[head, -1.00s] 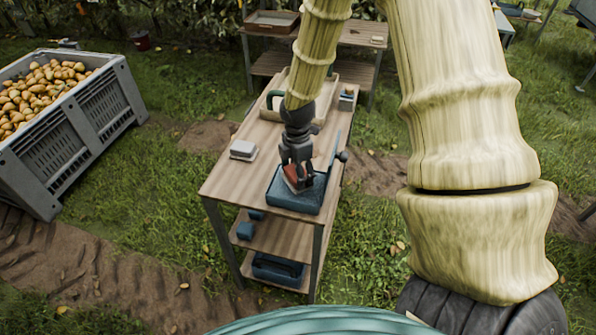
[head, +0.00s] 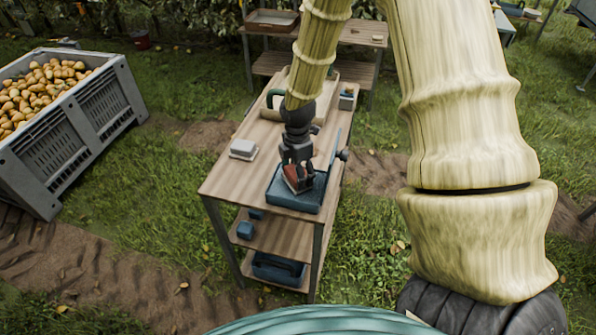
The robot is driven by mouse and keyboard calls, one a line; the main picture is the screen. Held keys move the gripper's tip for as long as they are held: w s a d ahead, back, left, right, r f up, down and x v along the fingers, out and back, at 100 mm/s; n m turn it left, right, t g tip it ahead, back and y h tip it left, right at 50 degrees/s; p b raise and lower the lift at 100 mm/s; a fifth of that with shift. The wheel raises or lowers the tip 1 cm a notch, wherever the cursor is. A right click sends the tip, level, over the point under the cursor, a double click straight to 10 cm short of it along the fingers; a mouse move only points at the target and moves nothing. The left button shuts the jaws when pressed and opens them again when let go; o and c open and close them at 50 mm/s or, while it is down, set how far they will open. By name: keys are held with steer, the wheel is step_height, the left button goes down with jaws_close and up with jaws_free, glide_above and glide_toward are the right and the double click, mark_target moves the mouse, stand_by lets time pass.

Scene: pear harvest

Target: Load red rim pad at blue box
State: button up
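A red pad (head: 293,179) with a pale edge sits tilted at the blue box (head: 293,203), a shallow blue tray on the near end of the wooden table. My gripper (head: 297,178) points down over the box, with its fingers around or right beside the pad. The fingers partly hide the pad. The view is too small to tell whether they press on it or whether the pad touches the box.
A white-and-grey block (head: 243,149) lies on the table (head: 226,181) to the left. A dark upright part with a knob (head: 343,155) stands at the table's right edge. Blue containers (head: 279,270) sit on lower shelves. A grey crate of pears (head: 85,112) stands at the left.

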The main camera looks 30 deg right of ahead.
steer(key=shift+f, duration=0.5)
stand_by(2.3)
steer(key=shift+r+p, duration=3.3)
steer(key=shift+r, duration=0.25)
